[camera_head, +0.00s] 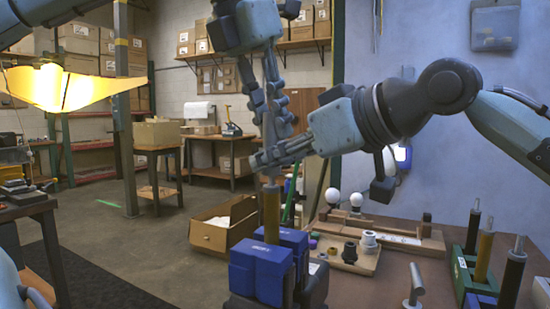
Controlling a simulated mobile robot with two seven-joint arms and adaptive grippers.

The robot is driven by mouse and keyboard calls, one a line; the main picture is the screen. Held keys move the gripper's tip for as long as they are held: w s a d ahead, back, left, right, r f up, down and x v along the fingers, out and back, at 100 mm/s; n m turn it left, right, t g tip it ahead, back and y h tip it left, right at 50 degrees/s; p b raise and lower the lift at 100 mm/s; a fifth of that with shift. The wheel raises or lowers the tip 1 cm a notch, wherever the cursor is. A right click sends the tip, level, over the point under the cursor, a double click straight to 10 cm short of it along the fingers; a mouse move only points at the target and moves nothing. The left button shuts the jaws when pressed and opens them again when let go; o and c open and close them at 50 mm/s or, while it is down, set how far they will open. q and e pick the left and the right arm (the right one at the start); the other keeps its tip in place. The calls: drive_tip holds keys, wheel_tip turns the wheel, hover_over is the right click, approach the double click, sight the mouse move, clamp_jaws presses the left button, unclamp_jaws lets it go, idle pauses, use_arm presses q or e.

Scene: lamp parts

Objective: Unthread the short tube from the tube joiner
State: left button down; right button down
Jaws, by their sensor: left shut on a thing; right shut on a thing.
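My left gripper (271,125) points down from above, directly over the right gripper's fingers. It is shut on a part that its fingers mostly cover, in line above the brass tube, apparently the short tube. The threads cannot be seen.
At the right, several upright tubes, one black (512,277) and one brass (485,252), stand in holders. A wooden tray (352,262) holds sockets. The bench middle is fairly clear.

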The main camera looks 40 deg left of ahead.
use_arm(q)
drive_tip(key=n+y, duration=0.2)
drive_tip(key=n, duration=0.3)
drive_tip(key=shift+a+n+g+y, duration=0.1)
drive_tip(key=shift+n+g+y, duration=0.2)
drive_tip(key=shift+n, duration=0.6)
drive_tip(key=shift+n+g+y, duration=0.3)
drive_tip(key=shift+n, duration=0.7)
drive_tip(key=n+g, duration=0.1)
drive_tip(key=n, duration=0.2)
drive_tip(key=shift+y, duration=0.4)
drive_tip(key=shift+r+n, duration=0.1)
drive_tip(key=shift+n, duration=0.8)
drive_tip(key=shift+g, duration=0.3)
